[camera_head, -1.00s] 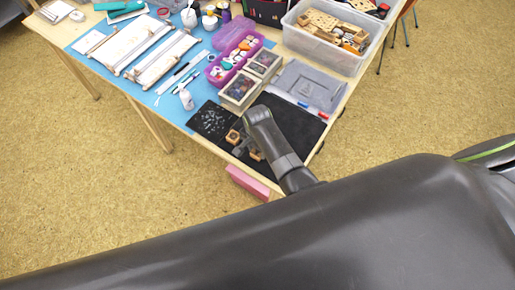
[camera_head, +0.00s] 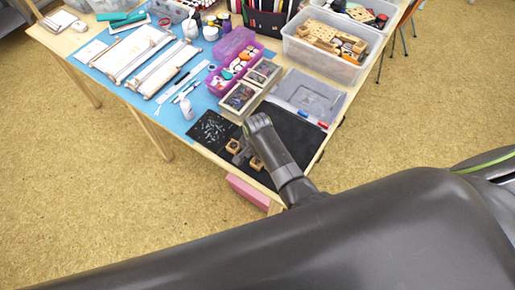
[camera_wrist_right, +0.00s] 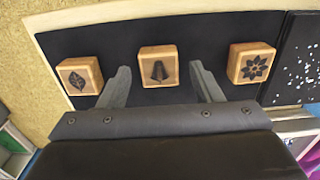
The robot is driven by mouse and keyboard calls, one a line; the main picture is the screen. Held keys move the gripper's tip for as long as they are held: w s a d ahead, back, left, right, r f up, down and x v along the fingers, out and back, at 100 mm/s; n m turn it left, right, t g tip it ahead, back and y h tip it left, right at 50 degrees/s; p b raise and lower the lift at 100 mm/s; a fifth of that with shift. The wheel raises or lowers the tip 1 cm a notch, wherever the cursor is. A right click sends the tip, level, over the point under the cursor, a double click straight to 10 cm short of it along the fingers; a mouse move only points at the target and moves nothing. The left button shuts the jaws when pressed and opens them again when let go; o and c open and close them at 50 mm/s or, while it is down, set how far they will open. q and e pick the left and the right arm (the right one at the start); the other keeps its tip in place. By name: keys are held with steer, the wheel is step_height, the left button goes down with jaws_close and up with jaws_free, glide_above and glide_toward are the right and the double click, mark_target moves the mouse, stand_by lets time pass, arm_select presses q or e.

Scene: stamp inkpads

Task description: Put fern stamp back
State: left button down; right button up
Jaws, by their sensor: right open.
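Three wooden block stamps lie in a row on a black mat (camera_wrist_right: 210,30) in the right wrist view. The middle stamp (camera_wrist_right: 158,66) bears a dark, upright, frond-like print and looks like the fern stamp. A leaf stamp (camera_wrist_right: 80,76) is at left and a flower stamp (camera_wrist_right: 251,63) at right. My right gripper (camera_wrist_right: 160,69) is open, its fingers on either side of the middle stamp; I cannot tell if they touch it. My left gripper is not in view.
A dark speckled sheet (camera_head: 211,130) lies beside the mat. Wooden boxes (camera_head: 240,97), a grey case (camera_head: 306,96) and a clear bin (camera_head: 330,45) stand behind. A pink block (camera_head: 247,190) shows at the table's front edge. The mat right of my arm is bare.

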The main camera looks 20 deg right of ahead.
mark_target(257, 161)
step_height(257, 161, up, 11)
steer(key=shift+r, duration=0.15)
stand_by(0.7)
